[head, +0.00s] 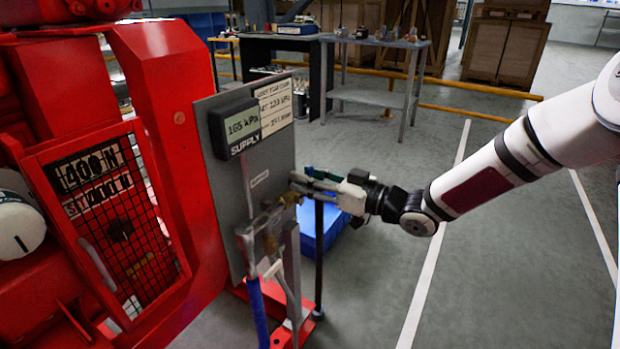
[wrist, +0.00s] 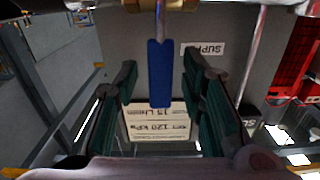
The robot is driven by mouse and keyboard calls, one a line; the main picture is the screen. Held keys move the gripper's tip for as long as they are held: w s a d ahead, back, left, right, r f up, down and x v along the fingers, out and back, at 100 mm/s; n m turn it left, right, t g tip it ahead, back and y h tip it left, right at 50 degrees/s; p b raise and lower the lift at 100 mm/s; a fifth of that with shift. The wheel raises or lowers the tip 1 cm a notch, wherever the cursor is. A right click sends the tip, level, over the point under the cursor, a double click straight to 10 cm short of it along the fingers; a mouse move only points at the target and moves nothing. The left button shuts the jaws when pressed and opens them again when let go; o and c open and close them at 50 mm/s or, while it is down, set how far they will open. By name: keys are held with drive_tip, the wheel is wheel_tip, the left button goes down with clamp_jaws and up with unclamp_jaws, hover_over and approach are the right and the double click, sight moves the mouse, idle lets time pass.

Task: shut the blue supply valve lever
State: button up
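The blue supply valve lever (wrist: 160,75) shows in the wrist view, which sees the panel upside down. It runs from a brass fitting (wrist: 150,5) at the top edge and lies between my fingers. My gripper (wrist: 162,75) is open, with one green-padded finger on each side and a visible gap to the lever on both sides. In the head view my gripper (head: 305,184) is at the right edge of the grey panel (head: 262,190), close to a brass fitting (head: 290,198). I cannot make out the lever there; the fingers seem to cover it.
The supply display (head: 240,127) reads 165 kPa, beside a printed card (head: 275,107). Pipes and a blue-sleeved part (head: 257,312) stand low in front of the panel. The red machine (head: 180,110) fills the left. Open floor (head: 480,270) lies right.

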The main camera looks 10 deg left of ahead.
drive_tip(key=shift+d, duration=0.1)
drive_tip(key=v, duration=1.1)
drive_tip(key=shift+s+d, duration=0.15)
drive_tip(key=shift+d, duration=0.25)
